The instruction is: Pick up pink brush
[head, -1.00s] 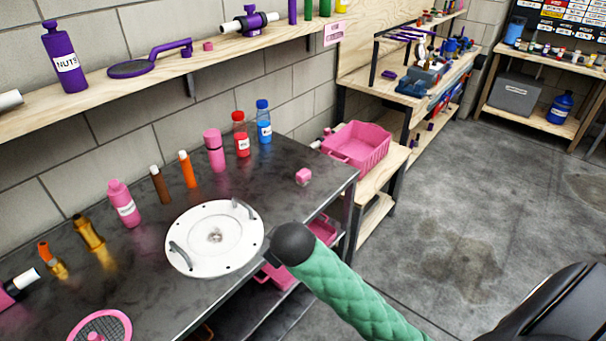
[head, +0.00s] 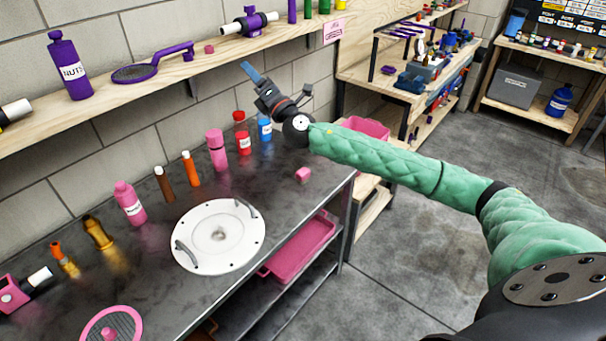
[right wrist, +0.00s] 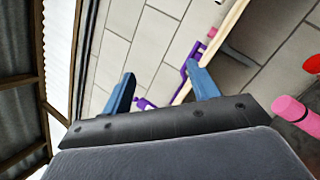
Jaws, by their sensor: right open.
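No object is clearly recognisable as a pink brush. A pink-rimmed round tool with a dark mesh-like face (head: 110,325) lies on the dark table, cut off by the bottom edge of the head view. My right gripper (head: 278,82) is raised above the far end of the table, in front of the wall and below the shelf. Its blue fingers are apart and empty, as the right wrist view also shows (right wrist: 161,86). It is far from the pink-rimmed tool. My left gripper is out of view.
The table holds a white round plate (head: 218,236), a pink bottle (head: 130,203), a pink cylinder (head: 216,150), a red bottle (head: 242,135) and a small pink block (head: 303,174). A wall shelf (head: 120,92) carries purple items. A pink bin (head: 368,128) is partly behind my arm.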

